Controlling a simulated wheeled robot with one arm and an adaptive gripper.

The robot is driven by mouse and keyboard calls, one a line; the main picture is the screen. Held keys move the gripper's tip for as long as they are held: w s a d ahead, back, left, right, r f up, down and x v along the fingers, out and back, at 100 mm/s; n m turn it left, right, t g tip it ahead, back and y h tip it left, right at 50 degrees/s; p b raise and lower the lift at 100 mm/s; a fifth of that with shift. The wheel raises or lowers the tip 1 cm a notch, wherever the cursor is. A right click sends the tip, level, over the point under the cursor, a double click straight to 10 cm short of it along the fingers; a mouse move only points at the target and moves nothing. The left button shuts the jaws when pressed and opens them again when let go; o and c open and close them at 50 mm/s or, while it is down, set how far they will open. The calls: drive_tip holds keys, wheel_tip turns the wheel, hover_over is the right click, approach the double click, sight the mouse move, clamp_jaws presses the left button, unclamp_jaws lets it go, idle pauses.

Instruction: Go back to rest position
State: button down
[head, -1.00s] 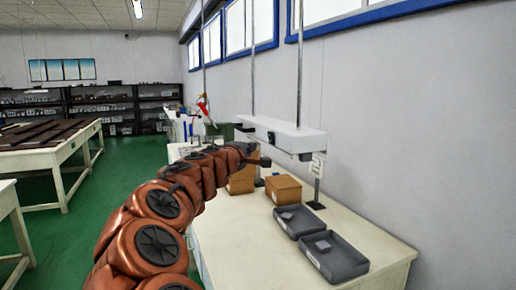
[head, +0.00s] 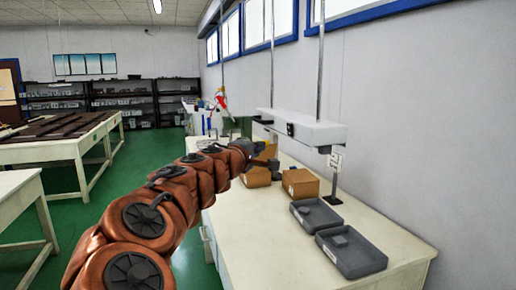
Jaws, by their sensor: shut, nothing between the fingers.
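My arm reaches from the lower left towards the workbench (head: 232,248), and my gripper (head: 271,164) is a small dark shape at its far end. It is shut with nothing in it, in front of the cardboard boxes in the picture. One cardboard box (head: 300,183) stands open on the bench. Another box (head: 257,178) is partly hidden behind my gripper and arm. Two grey trays lie to the right: the rear tray (head: 302,222) and the front tray (head: 363,262). Each holds a small grey piece.
A white overhead fixture (head: 318,131) hangs on rods above the bench. A small sign post (head: 335,170) stands by the wall. Tables (head: 45,153) stand at the left. Dark shelves (head: 125,90) line the back. Green floor (head: 135,160) lies open between the tables and bench.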

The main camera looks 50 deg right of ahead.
idle(0.4)
drive_tip(key=s+a+f+m+g+y+p, duration=0.3)
drive_tip(key=s+a+f+m+y+p, duration=0.25)
drive_tip(key=s+a+f, duration=0.55)
drive_tip(key=s+a+f+g+y+p, duration=0.1)
drive_tip(key=s+a+f+y, duration=0.2)
drive_tip(key=a, duration=0.6)
drive_tip(key=s+a+f+n+g+y+p, duration=0.1)
drive_tip(key=s+a+f+y, duration=0.3)
drive_tip(key=s+a, duration=0.4)
drive_tip(key=s+a+f+n+g+y+p, duration=0.1)
drive_tip(key=s+a+f+y, duration=0.3)
drive_tip(key=a, duration=0.7)
drive_tip(key=shift+s+a+f+g+p, duration=0.2)
drive_tip(key=shift+s+g+p, duration=0.3)
drive_tip(key=shift+s+p, duration=0.35)
drive_tip(key=shift+s+n+y, duration=0.1)
drive_tip(key=shift+n+y, duration=0.15)
